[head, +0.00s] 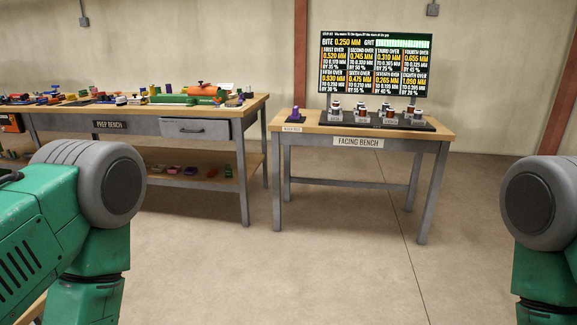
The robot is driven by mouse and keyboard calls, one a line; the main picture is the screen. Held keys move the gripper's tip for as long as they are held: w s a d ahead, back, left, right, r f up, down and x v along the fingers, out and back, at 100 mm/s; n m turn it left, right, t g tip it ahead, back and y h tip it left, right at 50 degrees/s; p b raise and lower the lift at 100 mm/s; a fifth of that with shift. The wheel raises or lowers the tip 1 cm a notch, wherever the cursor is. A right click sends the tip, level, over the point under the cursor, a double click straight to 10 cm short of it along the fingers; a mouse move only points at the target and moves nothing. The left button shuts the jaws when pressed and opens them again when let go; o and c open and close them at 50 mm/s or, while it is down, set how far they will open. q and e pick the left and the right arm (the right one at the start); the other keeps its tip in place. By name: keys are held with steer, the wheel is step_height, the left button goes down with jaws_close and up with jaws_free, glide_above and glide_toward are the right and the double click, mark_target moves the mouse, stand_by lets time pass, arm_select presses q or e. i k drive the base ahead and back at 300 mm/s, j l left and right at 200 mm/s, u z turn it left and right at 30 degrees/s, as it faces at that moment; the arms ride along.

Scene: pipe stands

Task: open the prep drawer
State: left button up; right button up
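The prep drawer (196,129) is a grey-fronted drawer with a dark bar handle (190,130), under the top of the prep bench (252,104) at its right end. It looks shut, with its front flush with the bench frame. The bench carries a sign (110,125) reading "PREP BENCH". Parts of my two green arms with grey joints show at the lower left and right edges. Neither gripper is in view, and both arms are well short of the drawer.
The facing bench (445,134) stands right of the prep bench, with several small devices (361,111) and a purple item (295,114) on it. A display screen (375,64) is behind it. Tools crowd the prep bench top. The concrete floor (300,270) ahead is clear.

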mark_target(200, 128)
steer(key=i+u, duration=0.2)
steer(key=i, duration=0.45)
steer(key=i+l+u, duration=0.15)
steer(key=i, duration=0.55)
steer(key=i+l+u, duration=0.2)
steer(key=i, duration=0.45)
